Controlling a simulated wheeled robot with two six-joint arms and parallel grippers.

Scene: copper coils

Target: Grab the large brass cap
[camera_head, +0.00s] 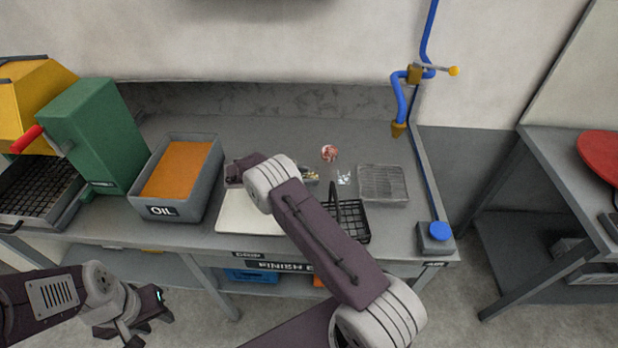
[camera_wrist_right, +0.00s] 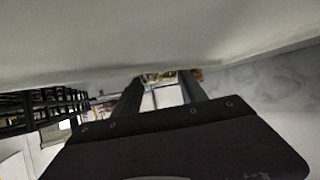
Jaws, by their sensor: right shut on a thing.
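My right arm reaches over the bench in the head view, and its wrist hides the fingers there. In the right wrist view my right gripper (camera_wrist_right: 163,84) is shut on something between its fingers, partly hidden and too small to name. A pale surface shows between the fingers, with small yellow-gold bits at the tips. In the head view a small container with brass-coloured pieces (camera_head: 311,174) sits just right of my right wrist, partly hidden by it. I cannot single out the large brass cap. My left gripper (camera_head: 152,305) hangs low, in front of the bench; its jaw opening is unclear.
A copper coil (camera_head: 329,153) and small clear pieces (camera_head: 344,178) lie near the container. A blue pipe stands right.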

